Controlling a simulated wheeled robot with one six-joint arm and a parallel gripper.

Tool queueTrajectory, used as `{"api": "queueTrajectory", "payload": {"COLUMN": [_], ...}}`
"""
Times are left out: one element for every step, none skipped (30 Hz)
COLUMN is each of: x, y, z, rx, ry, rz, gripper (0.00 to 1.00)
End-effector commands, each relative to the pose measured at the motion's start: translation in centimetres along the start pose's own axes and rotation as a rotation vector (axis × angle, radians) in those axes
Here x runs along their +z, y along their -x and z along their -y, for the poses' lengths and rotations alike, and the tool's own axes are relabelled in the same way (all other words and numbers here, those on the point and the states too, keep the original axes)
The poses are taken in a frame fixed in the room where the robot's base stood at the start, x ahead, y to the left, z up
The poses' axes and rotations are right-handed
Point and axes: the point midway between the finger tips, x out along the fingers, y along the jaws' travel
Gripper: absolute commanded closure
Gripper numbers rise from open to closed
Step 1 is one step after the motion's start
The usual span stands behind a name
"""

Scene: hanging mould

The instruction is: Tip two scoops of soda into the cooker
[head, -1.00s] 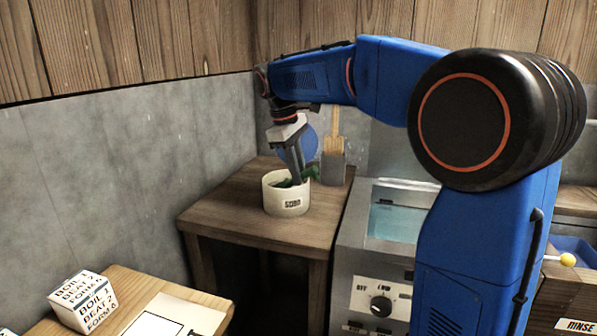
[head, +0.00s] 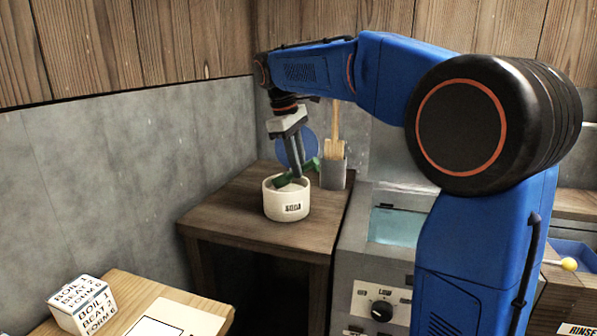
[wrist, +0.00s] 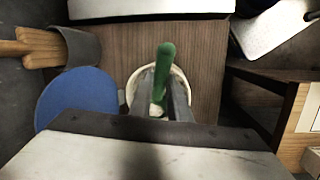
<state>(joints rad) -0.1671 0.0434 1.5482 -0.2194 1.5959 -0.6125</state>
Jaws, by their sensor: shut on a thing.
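The soda tub (head: 287,205) is a round cream pot labelled SODA on the wooden side table. White powder shows inside it. My gripper (head: 292,172) points down over the tub and is shut on a green scoop (head: 310,165). In the wrist view the scoop's green handle (wrist: 166,60) sticks out beyond the fingers, and its bowl is mostly hidden by them. I cannot tell whether the scoop holds powder. The cooker (head: 398,226) stands right of the table, with bluish liquid in its open top and a dial on its front.
A grey holder (head: 334,172) with wooden paddles stands behind the tub, beside a blue disc (head: 297,147). A lettered white block (head: 82,304) sits on a nearer table at the lower left. A blue basin (head: 572,256) is at the far right.

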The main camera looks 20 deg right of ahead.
Motion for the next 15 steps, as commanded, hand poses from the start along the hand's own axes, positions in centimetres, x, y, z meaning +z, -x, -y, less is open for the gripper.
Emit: {"api": "queueTrajectory", "payload": {"x": [0.0,0.1,0.1,0.2,0.2,0.2,0.2,0.3,0.3,0.4,0.4,0.5,0.5,0.5,0.5], "y": [0.4,0.6,0.8,1.0,1.2,1.4,1.6,1.8,2.1,2.2,2.4,2.7,2.9,3.1,3.3], "z": [-0.1,-0.1,-0.1,-0.1,-0.2,-0.2,-0.3,-0.3,-0.3,-0.4,-0.4,-0.4,-0.5,-0.5,-0.5], "rx": [0.001,0.001,0.000,0.000,0.000,0.001,0.001,0.001,0.001,0.001,0.001,0.001,0.001,0.002,0.001], "ry": [-0.001,-0.001,-0.001,-0.001,-0.001,-0.001,-0.001,-0.001,-0.001,-0.001,-0.001,-0.001,-0.001,-0.001,-0.001], "rz": [-0.001,-0.001,0.000,0.000,0.000,-0.001,-0.002,-0.002,-0.001,-0.001,0.000,-0.001,-0.001,-0.002,-0.002], "gripper": [1.00,1.00,1.00,1.00,1.00,1.00,1.00,1.00,1.00,1.00,1.00,1.00,1.00,1.00,1.00]}}
